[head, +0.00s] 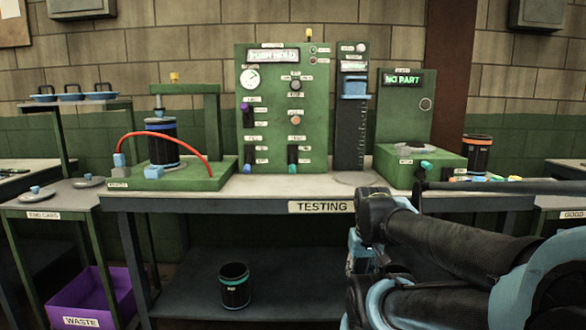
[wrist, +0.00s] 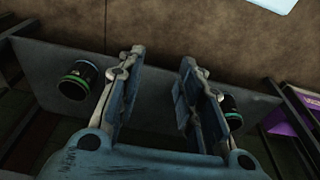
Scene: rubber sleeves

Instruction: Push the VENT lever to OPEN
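The green control panel (head: 281,110) stands upright on the testing table, with a lit "PUSH HOLD" display at its top. Three small levers show on it: a purple-topped lever (head: 245,108) at left, a blue-topped lever (head: 248,149) below it, and a green-topped lever (head: 292,150) at lower right. Their labels are too small to read, so I cannot tell which is VENT or its position. My gripper (head: 360,255) is low in front of the table, right of the panel and apart from it. In the wrist view its fingers (wrist: 162,65) are spread with nothing between them.
The testing table (head: 250,188) has a green fixture (head: 175,178) with a red hose at left and a "NO PART" station (head: 405,100) at right. A dark sleeve (head: 234,290) stands on the lower shelf. A purple waste bin (head: 92,295) is at lower left.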

